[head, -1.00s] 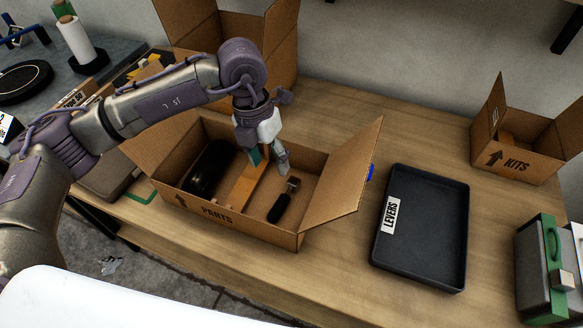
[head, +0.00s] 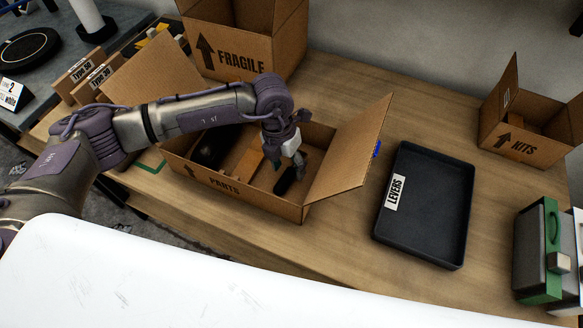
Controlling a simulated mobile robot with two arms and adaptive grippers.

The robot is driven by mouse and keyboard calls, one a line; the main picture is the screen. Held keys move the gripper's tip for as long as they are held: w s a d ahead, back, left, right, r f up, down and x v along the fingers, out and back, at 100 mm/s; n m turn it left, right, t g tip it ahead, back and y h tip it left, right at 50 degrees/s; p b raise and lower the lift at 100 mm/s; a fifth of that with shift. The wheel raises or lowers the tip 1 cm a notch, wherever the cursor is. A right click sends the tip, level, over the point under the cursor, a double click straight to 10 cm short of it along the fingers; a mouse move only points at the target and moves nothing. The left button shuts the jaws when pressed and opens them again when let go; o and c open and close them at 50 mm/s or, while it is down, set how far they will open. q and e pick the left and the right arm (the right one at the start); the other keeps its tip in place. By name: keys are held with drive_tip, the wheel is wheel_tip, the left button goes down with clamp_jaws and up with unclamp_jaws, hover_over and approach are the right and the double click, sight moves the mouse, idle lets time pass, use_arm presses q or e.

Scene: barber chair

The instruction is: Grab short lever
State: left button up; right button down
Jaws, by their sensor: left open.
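The short lever (head: 284,186), with a black grip, lies in the right part of the open cardboard PARTS box (head: 240,198). My left gripper (head: 288,163) is open above the box, close over the lever's upper end, which it partly hides. I cannot tell whether the fingers touch the lever. A larger black part (head: 209,150) lies at the left inside the box, partly hidden by my left arm. My right gripper is not in view.
A cardboard divider (head: 249,165) stands inside the box, and its right flap (head: 350,150) sticks up beside the gripper. An empty black LEVERS tray (head: 432,215) lies to the right. A FRAGILE box (head: 240,40) stands behind, a KITS box (head: 520,145) at far right.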

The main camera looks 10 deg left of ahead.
use_arm(q)
drive_tip(key=shift+d+f, duration=0.1)
drive_tip(key=shift+f, duration=0.7)
clamp_jaws()
drive_tip(key=shift+r, duration=0.1)
